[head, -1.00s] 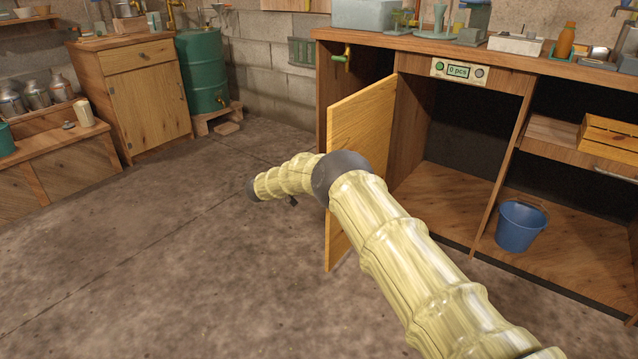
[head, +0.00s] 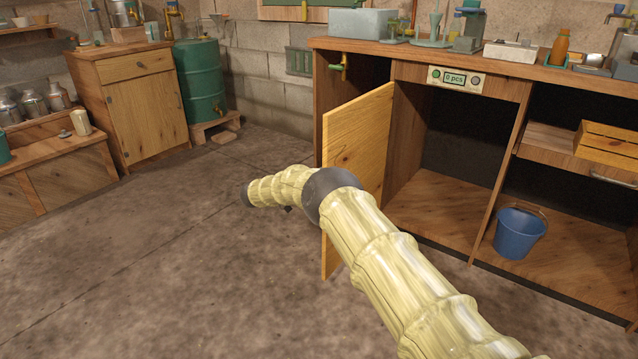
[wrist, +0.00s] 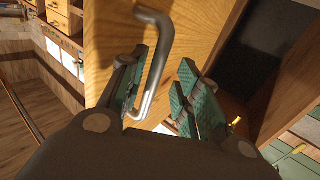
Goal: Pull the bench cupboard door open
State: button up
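The bench cupboard door (head: 352,140) is a light wooden panel. It stands swung out from the bench front, with its right edge at the post and the dark cupboard inside showing above it. In the wrist view the door (wrist: 205,30) fills the middle, with a bent metal bar handle (wrist: 157,70) on its face. My gripper (wrist: 160,88) is open, its green-padded fingers apart. The handle's bar runs between the fingers, close to the left one; I cannot tell whether they touch. In the head view my arm hides the gripper and handle.
The bench (head: 480,70) has open bays to the right of the door, with a blue bucket (head: 519,232) in one and a wooden crate (head: 608,150) on a shelf. A small cabinet (head: 145,110) and green barrel (head: 200,80) stand at the back left. The floor left of the door is clear.

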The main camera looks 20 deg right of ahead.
jog(key=shift+a, duration=0.15)
jog(key=a, duration=1.1)
jog(key=shift+s+a, duration=0.4)
jog(key=shift+s, duration=0.05)
